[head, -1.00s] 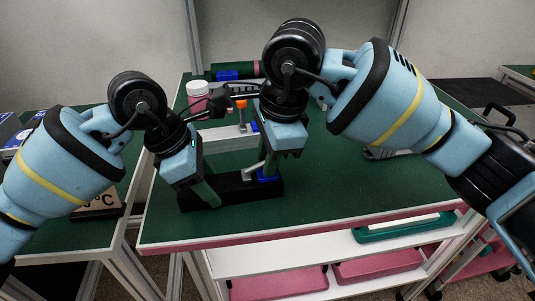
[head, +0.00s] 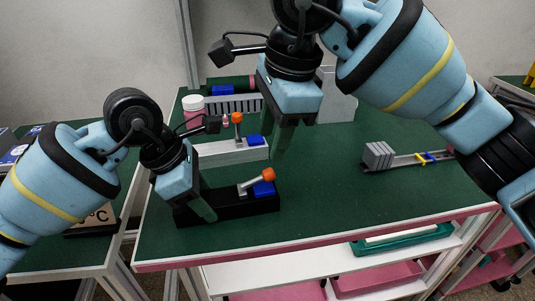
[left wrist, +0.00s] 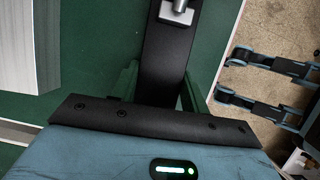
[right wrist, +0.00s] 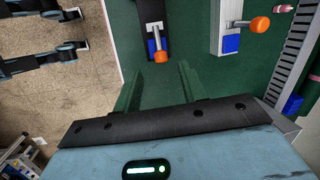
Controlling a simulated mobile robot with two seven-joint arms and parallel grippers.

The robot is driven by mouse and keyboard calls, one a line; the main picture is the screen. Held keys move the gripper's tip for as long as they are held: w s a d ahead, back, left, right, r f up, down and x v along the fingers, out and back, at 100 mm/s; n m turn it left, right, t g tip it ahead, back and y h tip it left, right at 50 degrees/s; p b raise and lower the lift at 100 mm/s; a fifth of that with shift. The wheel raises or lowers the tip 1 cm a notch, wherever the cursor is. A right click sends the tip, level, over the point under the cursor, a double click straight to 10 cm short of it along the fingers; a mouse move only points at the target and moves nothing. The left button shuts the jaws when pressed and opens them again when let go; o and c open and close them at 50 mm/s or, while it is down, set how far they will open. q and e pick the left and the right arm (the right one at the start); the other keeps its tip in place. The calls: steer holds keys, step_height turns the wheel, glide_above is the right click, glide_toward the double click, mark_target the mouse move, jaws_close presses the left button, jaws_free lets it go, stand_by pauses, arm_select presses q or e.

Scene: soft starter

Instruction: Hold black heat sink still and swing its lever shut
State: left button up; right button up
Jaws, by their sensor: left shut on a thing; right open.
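The black heat sink (head: 230,207) lies on the green table near its front left. Its grey lever (head: 250,184) has an orange knob (head: 267,174) and lies low, slanting slightly up, with the knob over the blue block (head: 263,189). In the right wrist view the lever (right wrist: 157,38) points along the bar. My left gripper (head: 195,207) is shut on the left end of the black heat sink, one finger on each side; the bar (left wrist: 165,60) runs between the fingers in the left wrist view. My right gripper (head: 288,140) is open and empty, raised behind and right of the knob.
A similar light-grey piece (head: 230,153) with an orange-knobbed lever (head: 237,118) stands behind, its lever upright. A grey finned part (head: 380,156) with a rail lies to the right. A white-lidded jar (head: 193,105) stands at the back left. The front middle and right of the table are clear.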

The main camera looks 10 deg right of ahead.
steer(key=v, duration=0.3)
steer(key=shift+r, duration=0.15)
arm_select(q)
steer(key=o, duration=1.3)
steer(key=v, duration=1.2)
